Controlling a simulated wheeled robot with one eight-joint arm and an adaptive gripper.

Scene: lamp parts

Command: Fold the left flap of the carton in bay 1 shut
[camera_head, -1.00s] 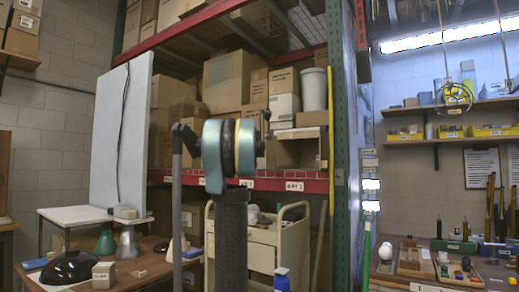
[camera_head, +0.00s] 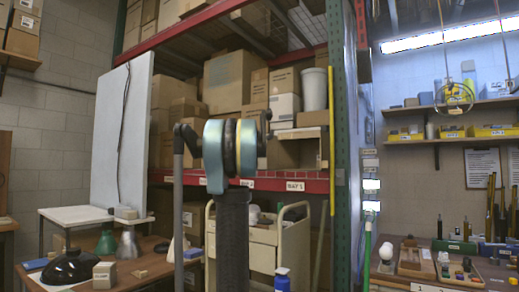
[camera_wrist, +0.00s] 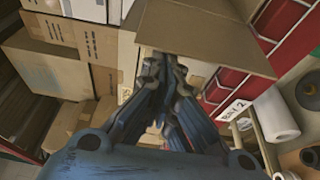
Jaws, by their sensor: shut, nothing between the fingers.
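The open carton (camera_head: 300,133) sits on the red-edged shelf above the bay 1 label (camera_head: 295,186). Its opening faces the front and looks dark inside; my arm covers part of its left side. In the wrist view a brown cardboard panel (camera_wrist: 205,25), which looks like a carton flap, stands out beyond my fingers. I cannot tell for sure which flap it is. My gripper (camera_wrist: 160,65) is shut and empty, with its tips at the panel's near left edge. Whether they touch it cannot be told. In the head view the fingers are hidden behind my arm.
Closed cartons (camera_wrist: 50,65) crowd the shelf beside my fingers. The red shelf beam (camera_wrist: 228,85) carries a bay label (camera_wrist: 235,110). A white bucket (camera_head: 314,88) stands above the carton, and a green upright (camera_head: 342,120) bounds the right. A cream cart (camera_head: 265,240) stands below.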

